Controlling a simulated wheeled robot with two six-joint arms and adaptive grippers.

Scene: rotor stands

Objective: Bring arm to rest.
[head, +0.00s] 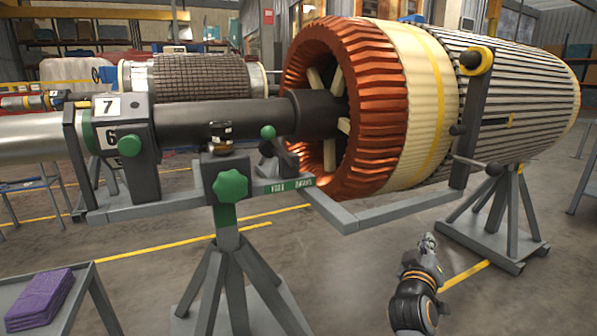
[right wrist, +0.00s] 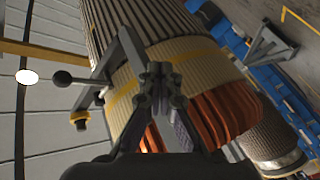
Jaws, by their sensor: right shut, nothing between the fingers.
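My right gripper (head: 428,243) is low at the right of the head view, in front of the rotor's stand and above the floor. Its fingers point up and away from me. In the right wrist view my right gripper (right wrist: 158,72) has its fingertips together, with nothing held between them. The large rotor (head: 432,70), with copper end windings and a cream band, lies behind and above it. The rotor also shows in the right wrist view (right wrist: 140,20), beyond the fingertips. My left gripper is in neither view.
A grey stand (head: 230,240) with green knobs carries the shaft at centre left. A grey bracket (head: 400,208) runs below the rotor. A second stand (head: 500,225) is at the right. A purple cloth (head: 40,298) lies on a table at lower left. Floor between is open.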

